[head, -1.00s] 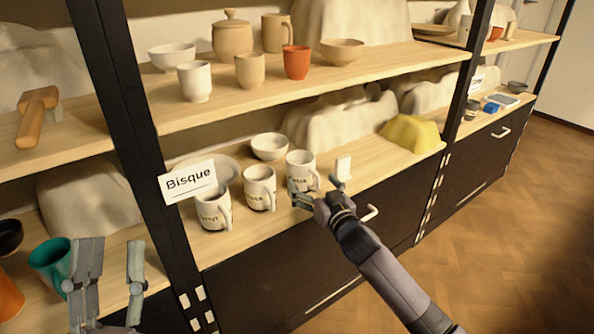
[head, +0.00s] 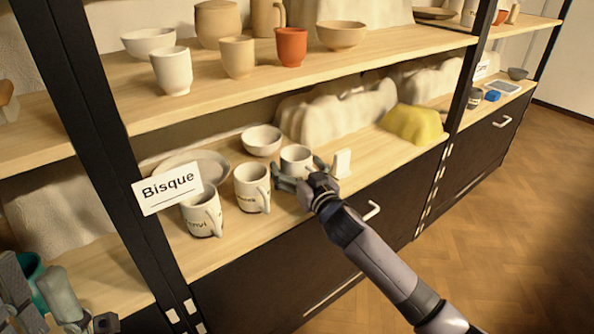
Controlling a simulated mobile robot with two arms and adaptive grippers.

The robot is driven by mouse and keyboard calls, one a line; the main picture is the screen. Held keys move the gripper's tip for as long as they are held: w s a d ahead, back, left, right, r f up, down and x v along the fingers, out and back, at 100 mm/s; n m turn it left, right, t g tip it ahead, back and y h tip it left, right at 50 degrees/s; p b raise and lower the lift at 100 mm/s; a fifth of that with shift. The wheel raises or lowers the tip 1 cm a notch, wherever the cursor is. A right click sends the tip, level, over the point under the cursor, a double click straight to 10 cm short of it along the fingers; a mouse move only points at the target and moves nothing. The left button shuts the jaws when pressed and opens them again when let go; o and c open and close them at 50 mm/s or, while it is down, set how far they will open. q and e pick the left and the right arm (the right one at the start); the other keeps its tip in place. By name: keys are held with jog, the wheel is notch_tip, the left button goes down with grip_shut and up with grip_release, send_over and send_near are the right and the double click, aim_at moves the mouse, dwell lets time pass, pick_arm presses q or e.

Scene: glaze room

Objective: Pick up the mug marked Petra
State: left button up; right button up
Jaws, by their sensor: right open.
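Three white mugs with dark lettering stand in a row on the lower shelf. The left mug (head: 200,216) has lettering ending in something like "nvi". The middle mug (head: 246,188) has lettering too small to read. The right mug (head: 296,154) is partly covered by my right gripper (head: 299,172), which hides its lettering; I cannot tell which mug says Petra. My right gripper is open, its fingers on either side of the right mug's front; contact is unclear.
A "Bisque" sign (head: 167,189) hangs by the black post, close to the left mug. A bowl (head: 262,140) and a plate (head: 190,165) stand behind the mugs. A small white block (head: 342,163) is right of my right gripper. The upper shelf (head: 225,90) overhangs.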

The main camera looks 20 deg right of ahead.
jog(key=shift+c, duration=0.3)
jog(key=c, duration=1.3)
jog(key=shift+c, duration=0.6)
jog(key=shift+r, duration=0.1)
